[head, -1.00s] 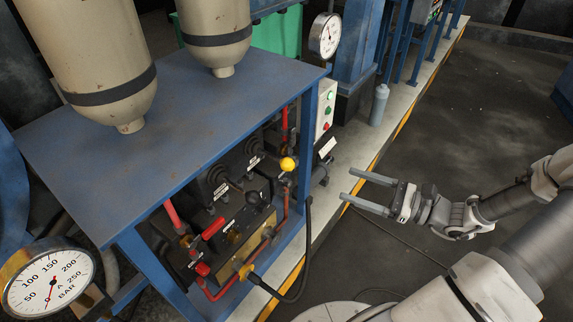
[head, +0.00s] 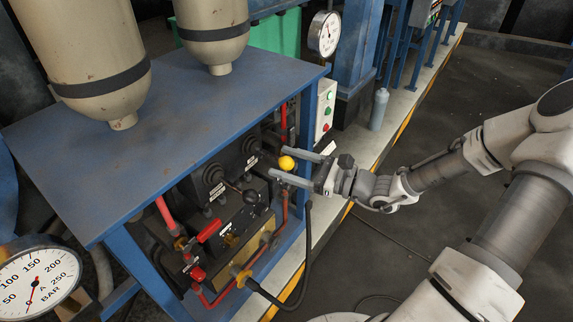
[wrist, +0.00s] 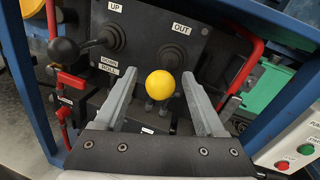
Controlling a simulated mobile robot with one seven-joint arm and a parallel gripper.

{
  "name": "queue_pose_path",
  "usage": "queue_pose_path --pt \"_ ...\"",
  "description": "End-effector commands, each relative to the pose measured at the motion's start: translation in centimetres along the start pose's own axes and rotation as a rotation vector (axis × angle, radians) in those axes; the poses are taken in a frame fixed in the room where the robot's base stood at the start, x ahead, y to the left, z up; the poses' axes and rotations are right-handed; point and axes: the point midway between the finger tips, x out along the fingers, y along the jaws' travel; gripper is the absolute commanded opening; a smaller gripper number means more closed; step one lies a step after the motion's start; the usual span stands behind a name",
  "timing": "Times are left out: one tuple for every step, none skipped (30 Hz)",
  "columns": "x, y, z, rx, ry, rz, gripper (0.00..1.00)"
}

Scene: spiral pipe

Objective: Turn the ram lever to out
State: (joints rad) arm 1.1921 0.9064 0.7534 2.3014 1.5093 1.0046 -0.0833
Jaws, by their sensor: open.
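A lever with a yellow ball knob (head: 286,163) sticks out of the dark valve panel under the blue table. In the wrist view the yellow knob (wrist: 160,84) is in front of a black rubber boot (wrist: 172,58), with an OUT label (wrist: 181,28) above it. My gripper (head: 277,161) is open, its two grey fingers on either side of the knob. In the wrist view my gripper (wrist: 158,80) shows a gap between the knob and each finger. I cannot tell how deep the knob sits between them. The lever's rod is mostly hidden behind the knob.
A second lever with a black knob (wrist: 62,50) stands to the left, near UP and DOWN labels. A red pipe (wrist: 245,68) and a blue frame post (wrist: 275,108) are close on the right. A button box (head: 325,108) and a grey bottle (head: 379,108) stand beyond.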

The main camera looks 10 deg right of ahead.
Motion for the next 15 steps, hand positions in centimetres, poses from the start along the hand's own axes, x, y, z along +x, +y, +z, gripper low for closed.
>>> queue_pose_path --pt "0.18 0.01 -0.03 0.0 0.0 0.0 0.72" --pt "0.23 0.0 -0.02 0.0 0.0 0.0 0.72" --pt "0.27 -0.01 -0.01 0.0 0.0 0.0 0.72" --pt "0.28 -0.01 0.0 0.0 0.001 -0.001 0.72" --pt "0.28 -0.02 0.01 0.0 0.001 -0.001 0.72" --pt "0.27 -0.02 0.01 0.0 0.001 -0.001 0.72" --pt "0.26 -0.02 0.01 0.0 0.0 -0.001 0.72" --pt "0.26 -0.02 0.01 0.0 0.0 -0.001 0.72" --pt "0.25 -0.02 0.01 0.0 0.0 -0.001 0.7" --pt "0.25 -0.02 0.02 0.0 0.0 0.0 0.65" --pt "0.24 -0.02 0.02 0.0 0.0 0.0 0.6" --pt "0.24 -0.02 0.02 0.0 0.0 0.0 0.52" --pt "0.24 -0.02 0.02 0.0 0.0 0.0 0.47" --pt "0.23 -0.02 0.02 0.0 0.0 0.0 0.42" --pt "0.23 -0.02 0.02 0.0 0.0 0.0 0.34"
